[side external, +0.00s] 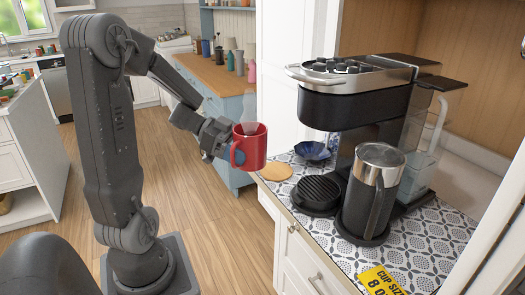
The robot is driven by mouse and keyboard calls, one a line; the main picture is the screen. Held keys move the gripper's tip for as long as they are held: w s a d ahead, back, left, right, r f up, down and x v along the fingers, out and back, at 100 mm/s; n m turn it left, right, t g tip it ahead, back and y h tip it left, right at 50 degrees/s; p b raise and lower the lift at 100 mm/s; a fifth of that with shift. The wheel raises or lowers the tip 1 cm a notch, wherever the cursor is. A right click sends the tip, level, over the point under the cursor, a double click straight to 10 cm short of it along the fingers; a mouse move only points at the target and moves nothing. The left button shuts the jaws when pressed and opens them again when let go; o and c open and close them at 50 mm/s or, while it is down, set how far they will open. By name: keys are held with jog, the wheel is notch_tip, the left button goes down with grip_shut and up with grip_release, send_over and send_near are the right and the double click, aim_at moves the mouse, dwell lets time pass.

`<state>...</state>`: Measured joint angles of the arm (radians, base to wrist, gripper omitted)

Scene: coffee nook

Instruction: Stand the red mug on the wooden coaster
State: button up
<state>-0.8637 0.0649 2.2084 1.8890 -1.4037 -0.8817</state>
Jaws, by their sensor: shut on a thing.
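The red mug (254,150) is upright in the air, just left of the patterned counter's edge. My gripper (221,140) is shut on the red mug from the left; the mug hides part of the fingers. The wooden coaster (275,171) is a round tan disc lying flat at the counter's back left corner. The mug is apart from the coaster, up and to its left in the picture. Nothing stands on the coaster.
A coffee machine (357,107) with a black round drip tray (315,192) stands right of the coaster. A steel and black tumbler (370,190) stands in front. A blue bowl (312,150) sits behind the coaster. A yellow card (380,281) lies near the front.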

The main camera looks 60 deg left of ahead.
jog(key=a+r+n+t+y, duration=0.3)
jog(key=a+r, duration=0.1)
jog(key=a, duration=0.5)
send_over(269, 170)
jog(key=shift+n+y, duration=0.3)
jog(key=shift+n, duration=0.1)
notch_tip(269, 170, down, 7)
jog(key=shift+d+r, duration=0.15)
jog(key=shift+r, duration=0.05)
jog(key=shift+f, duration=1.95)
jog(key=shift+f, duration=0.15)
jog(key=o, duration=1.1)
